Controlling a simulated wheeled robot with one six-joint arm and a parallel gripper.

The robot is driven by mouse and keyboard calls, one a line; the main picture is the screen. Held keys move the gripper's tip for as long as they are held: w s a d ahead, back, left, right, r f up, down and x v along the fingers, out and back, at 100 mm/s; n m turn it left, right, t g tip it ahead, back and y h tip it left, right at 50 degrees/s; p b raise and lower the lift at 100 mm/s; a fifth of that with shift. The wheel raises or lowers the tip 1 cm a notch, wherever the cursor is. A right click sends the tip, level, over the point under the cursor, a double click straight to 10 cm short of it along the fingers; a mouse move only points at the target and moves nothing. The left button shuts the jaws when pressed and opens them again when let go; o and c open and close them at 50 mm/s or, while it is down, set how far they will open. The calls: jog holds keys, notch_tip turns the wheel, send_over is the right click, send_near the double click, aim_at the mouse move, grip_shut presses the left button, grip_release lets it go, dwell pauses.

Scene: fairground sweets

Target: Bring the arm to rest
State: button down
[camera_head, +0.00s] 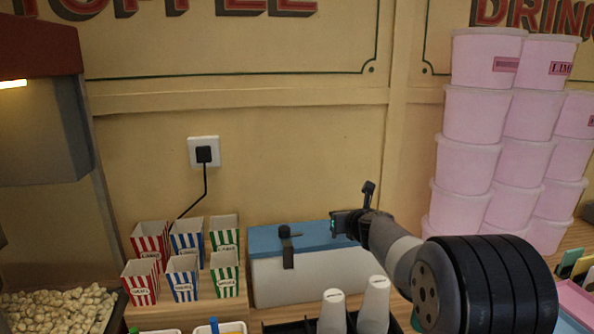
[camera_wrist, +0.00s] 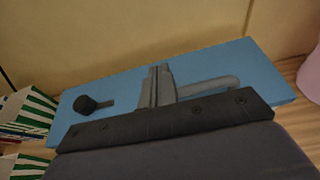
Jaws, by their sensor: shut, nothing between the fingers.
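My arm reaches in from the lower right in the head view. My gripper (camera_head: 338,224) is at the right part of a box with a blue lid (camera_head: 262,243) and a white body (camera_head: 300,278). In the wrist view my gripper (camera_wrist: 158,75) shows its two grey fingers together, with nothing between them, in front of the blue lid (camera_wrist: 130,88). I cannot tell whether the fingers touch the lid. A black knob (camera_wrist: 85,104) and a grey curved bar (camera_wrist: 210,87) show on the lid, the bar just right of the fingers.
Striped popcorn boxes (camera_head: 185,275) stand left of the blue-lidded box. Pink tubs (camera_head: 470,160) are stacked at the right. White cups (camera_head: 374,305) stand in front of the box, close to my arm. A popcorn machine (camera_head: 40,130) is at the far left. The wall space above the box is clear.

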jog(key=shift+s+d+f+b, duration=0.1)
jog(key=shift+s+f+b, duration=0.4)
jog(key=shift+f+b, duration=0.25)
jog(key=shift+s, duration=0.1)
